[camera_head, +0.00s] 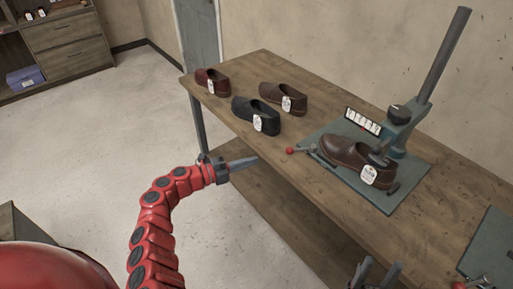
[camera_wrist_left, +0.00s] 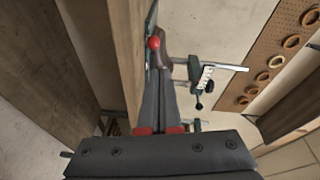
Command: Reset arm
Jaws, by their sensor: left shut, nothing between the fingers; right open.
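My left gripper (camera_head: 243,163) is shut and empty beside the front edge of the wooden workbench (camera_head: 455,200), apart from everything on it. Its closed fingers also show in the left wrist view (camera_wrist_left: 158,110). My right gripper (camera_head: 375,272) shows only in part at the bottom of the head view, open, its two fingers apart. The green sole stitcher (camera_head: 398,125) stands on the bench with a brown shoe (camera_head: 345,150) on its base plate, under its press. The shoe bears a white tag.
A dark red shoe (camera_head: 212,81), a black shoe (camera_head: 250,112) and a brown shoe (camera_head: 275,95) stand at the bench's far left end. A red-knobbed lever (camera_head: 290,150) juts toward the front edge. A second green plate (camera_head: 492,250) lies at right. Open floor (camera_head: 90,120) is left.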

